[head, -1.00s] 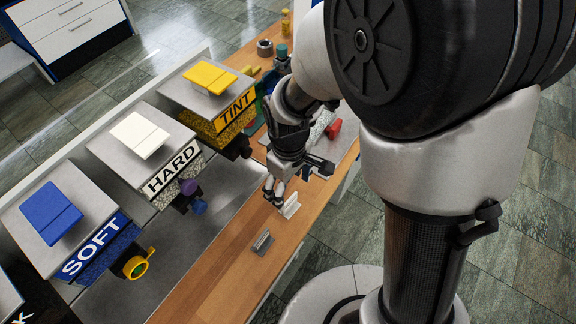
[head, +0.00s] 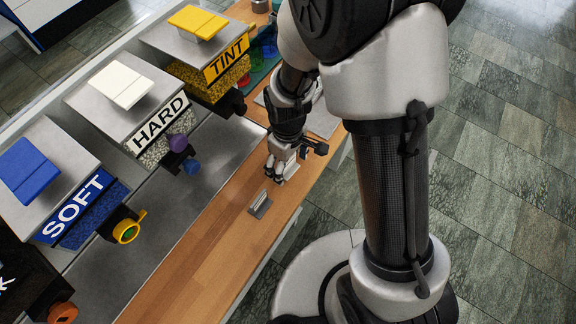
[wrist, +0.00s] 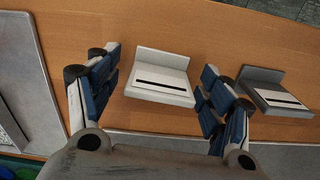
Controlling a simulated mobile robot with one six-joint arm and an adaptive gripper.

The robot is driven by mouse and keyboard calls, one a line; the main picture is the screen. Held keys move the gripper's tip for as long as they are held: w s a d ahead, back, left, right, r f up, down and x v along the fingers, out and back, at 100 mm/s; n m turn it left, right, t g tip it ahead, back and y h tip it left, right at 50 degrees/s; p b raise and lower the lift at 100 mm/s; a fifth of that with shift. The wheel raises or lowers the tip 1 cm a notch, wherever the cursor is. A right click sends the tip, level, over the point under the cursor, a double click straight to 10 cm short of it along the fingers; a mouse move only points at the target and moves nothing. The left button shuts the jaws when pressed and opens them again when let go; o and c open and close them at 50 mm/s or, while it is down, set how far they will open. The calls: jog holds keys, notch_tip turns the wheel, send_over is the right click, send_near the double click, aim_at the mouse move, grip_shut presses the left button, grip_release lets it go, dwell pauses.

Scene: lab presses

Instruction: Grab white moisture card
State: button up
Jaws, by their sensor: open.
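A white L-shaped card piece (wrist: 161,78) with a dark slot in its flat part lies on the wooden bench. In the wrist view it sits between the two fingers of my gripper (wrist: 158,88), with clear gaps on both sides. My gripper is open and empty. In the head view my gripper (head: 276,172) is low over the bench at the white piece (head: 291,169), which is partly hidden behind it. I cannot tell the exact height of the fingertips above the piece.
A similar grey piece (wrist: 274,90) lies close to the right finger; it also shows in the head view (head: 260,204). Presses labelled TINT (head: 226,62), HARD (head: 160,124) and SOFT (head: 74,208) stand to the left. Bare wooden bench (head: 205,260) lies nearer.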

jog(key=shift+r, duration=0.1)
jog(key=shift+c, duration=0.5)
jog(key=c, duration=0.9)
jog(key=shift+o, duration=0.2)
jog(key=shift+r, duration=0.1)
